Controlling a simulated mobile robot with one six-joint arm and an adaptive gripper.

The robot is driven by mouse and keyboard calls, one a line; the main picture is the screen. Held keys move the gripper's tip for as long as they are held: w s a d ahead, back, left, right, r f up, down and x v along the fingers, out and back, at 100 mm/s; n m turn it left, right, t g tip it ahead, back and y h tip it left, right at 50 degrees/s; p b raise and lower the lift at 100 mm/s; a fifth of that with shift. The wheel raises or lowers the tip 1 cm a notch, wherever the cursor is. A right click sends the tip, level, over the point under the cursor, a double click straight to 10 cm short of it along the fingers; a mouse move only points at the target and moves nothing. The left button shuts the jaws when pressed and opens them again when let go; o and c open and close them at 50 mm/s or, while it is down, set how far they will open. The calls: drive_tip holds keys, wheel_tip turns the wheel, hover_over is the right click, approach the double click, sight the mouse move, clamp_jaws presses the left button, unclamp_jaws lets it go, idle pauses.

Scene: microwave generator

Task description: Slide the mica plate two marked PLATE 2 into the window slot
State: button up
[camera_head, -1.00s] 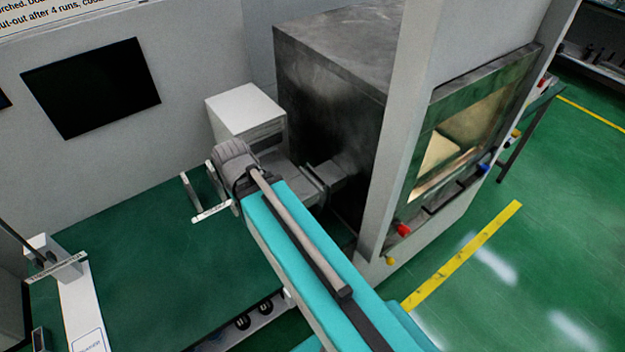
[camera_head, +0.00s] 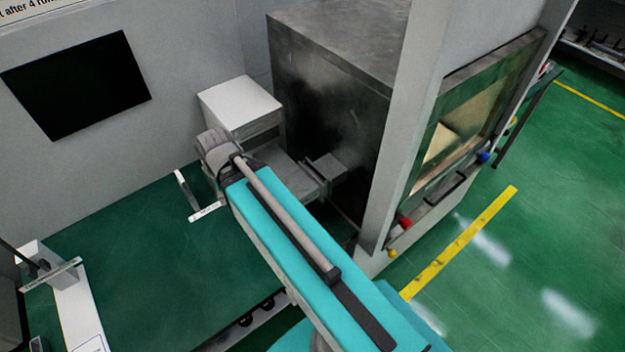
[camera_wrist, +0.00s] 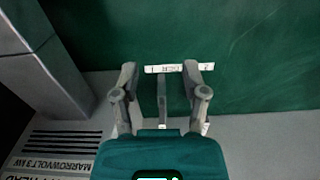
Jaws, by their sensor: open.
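My gripper (camera_wrist: 161,70) is open in the wrist view. A thin grey upright piece (camera_wrist: 162,96) stands between its fingers, not visibly gripped. A white label strip (camera_wrist: 172,69) with a 1 and a 2 lies near the fingertips. In the head view this strip (camera_head: 206,212) lies below the wrist, beside a thin upright piece (camera_head: 184,190); the arm hides the fingers. I cannot read PLATE 2 on any piece. A grey duct with flanges (camera_head: 325,172) joins the dark oven's side; I cannot make out the window slot on it.
The dark metal oven (camera_head: 330,110) and a light post (camera_head: 405,120) stand to the right. A white box (camera_head: 240,105) stands behind my wrist. A white stand with a label (camera_head: 75,300) is at lower left. Green surface between is mostly clear.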

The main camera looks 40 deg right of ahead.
drive_tip(key=shift+o, duration=1.1)
drive_tip(key=shift+w, duration=0.1)
drive_tip(key=shift+o, duration=1)
drive_tip(key=shift+w, duration=0.3)
drive_tip(key=shift+o, duration=0.8)
drive_tip(key=w, duration=1.9)
drive_tip(key=shift+w+d+r+p, duration=0.25)
drive_tip(key=shift+w+r+p, duration=0.05)
drive_tip(key=shift+s+f, duration=0.1)
wheel_tip(320, 180, down, 9)
drive_tip(key=b, duration=0.9)
clamp_jaws()
